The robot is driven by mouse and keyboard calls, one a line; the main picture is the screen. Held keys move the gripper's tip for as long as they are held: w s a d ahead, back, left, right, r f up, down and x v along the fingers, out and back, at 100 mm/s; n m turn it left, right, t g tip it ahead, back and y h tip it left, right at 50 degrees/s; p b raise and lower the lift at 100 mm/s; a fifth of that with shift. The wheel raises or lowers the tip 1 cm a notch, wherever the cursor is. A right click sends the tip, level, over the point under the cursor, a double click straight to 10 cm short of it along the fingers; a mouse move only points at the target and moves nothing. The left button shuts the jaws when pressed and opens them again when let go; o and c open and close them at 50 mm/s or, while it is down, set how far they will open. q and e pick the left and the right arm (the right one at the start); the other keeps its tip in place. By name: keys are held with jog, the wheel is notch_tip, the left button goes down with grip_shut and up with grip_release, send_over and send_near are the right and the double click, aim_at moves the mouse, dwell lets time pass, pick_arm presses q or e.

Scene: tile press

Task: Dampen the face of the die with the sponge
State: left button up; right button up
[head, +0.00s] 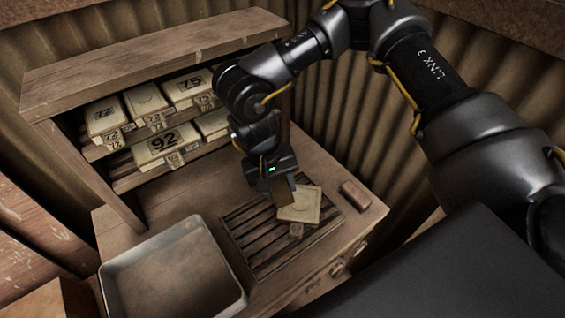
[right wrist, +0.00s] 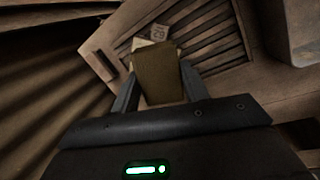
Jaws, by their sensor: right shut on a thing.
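My right gripper (head: 281,186) is shut on a brownish sponge (head: 286,199). In the right wrist view the sponge (right wrist: 157,76) fills the gap between the two fingers of the gripper (right wrist: 160,88). A pale square die (head: 303,208) with a faint marking on its face lies on the slatted rack (head: 262,262), with a small tag (head: 296,231) at its front edge. The sponge is at the die's left side in the head view. I cannot tell whether they touch. In the right wrist view the sponge hides most of the die (right wrist: 142,43). My left gripper is not in view.
A shallow metal tray (head: 170,275) stands at the front left of the wooden bench (head: 180,208). A small brown block (head: 355,193) lies right of the rack. A shelf unit (head: 150,45) with several numbered dies stands at the back left. Corrugated walls close in behind.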

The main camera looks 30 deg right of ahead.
jog(key=w+m+y+p, duration=0.1)
jog(key=m, duration=0.1)
jog(key=w+m+p, duration=0.2)
jog(key=shift+w+a+y, duration=0.2)
jog(key=shift+a+y, duration=0.15)
jog(key=shift+y, duration=0.05)
pick_arm(q)
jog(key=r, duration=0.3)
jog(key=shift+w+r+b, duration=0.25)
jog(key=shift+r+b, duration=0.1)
jog(key=shift+b, duration=0.05)
pick_arm(e)
jog(key=w+d+f+m+t+y, duration=0.1)
jog(key=d+f+m, duration=0.3)
jog(key=f, duration=0.3)
jog(key=shift+w+d+f+m+y, duration=0.2)
jog(key=shift+w+d+m+y, duration=0.1)
jog(key=shift+w+d+m, duration=0.1)
jog(key=shift+s, duration=0.1)
